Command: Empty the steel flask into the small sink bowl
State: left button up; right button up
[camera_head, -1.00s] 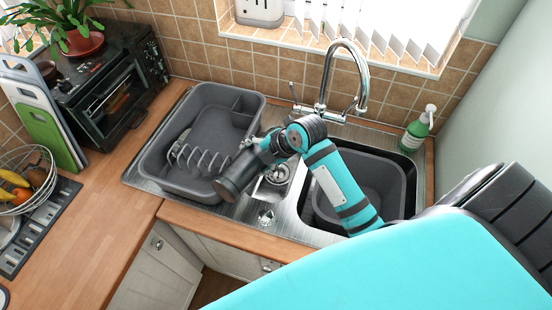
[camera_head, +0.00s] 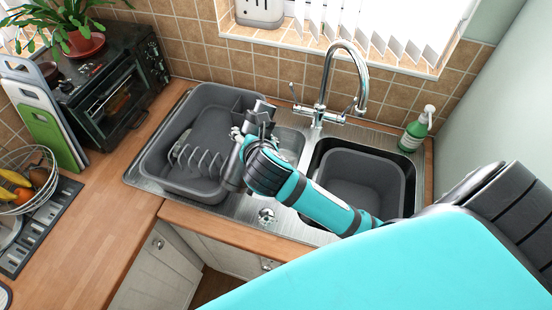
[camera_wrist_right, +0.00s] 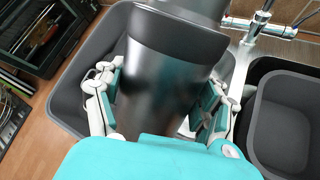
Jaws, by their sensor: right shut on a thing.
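The steel flask (camera_head: 233,170) is a dark grey cylinder held above the sink unit, between the left tub and the small bowl. My right gripper (camera_wrist_right: 160,98) is shut around its body, with a finger on each side in the right wrist view. There the flask (camera_wrist_right: 160,85) runs away from me to a wider dark end at the top. I cannot tell which end is its mouth, and no liquid shows. The small sink bowl (camera_head: 288,146) lies between the two big basins, partly hidden by my right wrist. My left gripper is not in view.
A grey tub with a plate rack (camera_head: 190,183) fills the left basin. Another grey tub (camera_head: 362,178) sits in the right basin. A tall chrome tap (camera_head: 327,85) stands behind the small bowl. A green soap bottle (camera_head: 416,132) stands at the back right.

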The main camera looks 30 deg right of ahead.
jog(key=shift+w+r+n+t+h, duration=0.1)
jog(key=shift+r+n+t+h, duration=0.3)
jog(key=shift+r+t+h, duration=0.25)
jog(key=shift+s+a+r+n+t+h, duration=0.1)
jog(key=shift+a+r+n+t+h, duration=0.15)
jog(key=shift+n+t+h, duration=0.2)
jog(key=shift+s+a+r+n+t+h, duration=0.1)
jog(key=shift+a+n+t+h, duration=0.1)
jog(key=shift+n+t+h, duration=0.25)
jog(key=shift+s+a+f+n+t+h+b, duration=0.1)
jog(key=shift+n+t+h+b, duration=0.2)
jog(key=shift+n+t+h, duration=0.2)
jog(key=shift+a+f+n+t+h+b, duration=0.1)
jog(key=shift+n+t+h+b, duration=0.15)
jog(key=shift+n+t+h, duration=0.25)
